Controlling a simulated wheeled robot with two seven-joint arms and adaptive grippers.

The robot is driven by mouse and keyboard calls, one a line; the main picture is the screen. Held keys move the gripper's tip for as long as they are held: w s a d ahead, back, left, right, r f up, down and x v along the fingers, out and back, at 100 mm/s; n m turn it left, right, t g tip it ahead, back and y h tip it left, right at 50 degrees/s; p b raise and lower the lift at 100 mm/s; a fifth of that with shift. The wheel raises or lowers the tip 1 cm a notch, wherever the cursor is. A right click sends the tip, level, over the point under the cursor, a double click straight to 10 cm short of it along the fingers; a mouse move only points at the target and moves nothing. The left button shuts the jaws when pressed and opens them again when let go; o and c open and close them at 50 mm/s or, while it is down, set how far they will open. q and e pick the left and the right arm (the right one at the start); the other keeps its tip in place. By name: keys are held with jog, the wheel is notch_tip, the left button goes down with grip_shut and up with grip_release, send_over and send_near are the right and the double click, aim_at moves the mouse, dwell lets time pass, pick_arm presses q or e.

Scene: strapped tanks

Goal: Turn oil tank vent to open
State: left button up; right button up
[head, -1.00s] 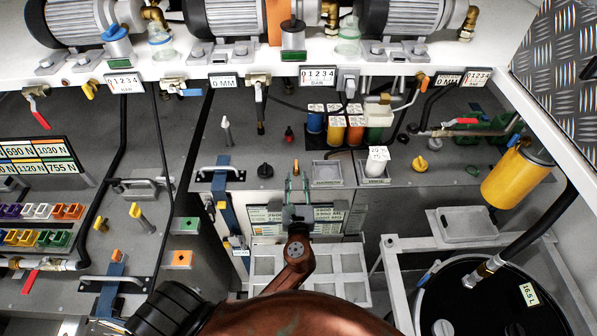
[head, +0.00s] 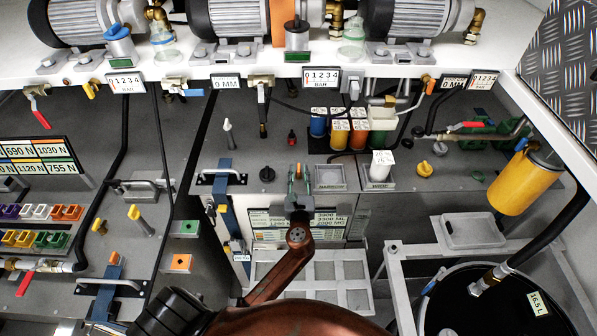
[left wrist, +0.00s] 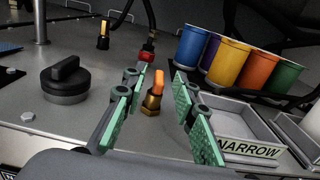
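A small brass valve with an orange lever (left wrist: 154,92) stands on the grey panel. It also shows as a small orange spot just beyond my left gripper in the head view (head: 298,169). I cannot read a label naming it as the oil tank vent. My left gripper (head: 300,186) is open, its green-padded fingers (left wrist: 155,108) either side of the valve with gaps on both sides. A black round knob (left wrist: 66,80) sits to the left; it also shows in the head view (head: 267,174). My right gripper is not in view.
Right of the valve are a tray marked NARROW (left wrist: 245,138) and several coloured cups (left wrist: 230,62). A yellow knob (head: 425,170) sits farther right. A red-based fitting (left wrist: 147,57) stands close behind the valve. A blue-strapped handle (head: 221,178) is left of the black knob.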

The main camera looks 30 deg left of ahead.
pick_arm(q)
jog(key=shift+w+a, duration=0.1)
jog(key=shift+w, duration=0.1)
jog(key=shift+c, duration=0.2)
grip_shut()
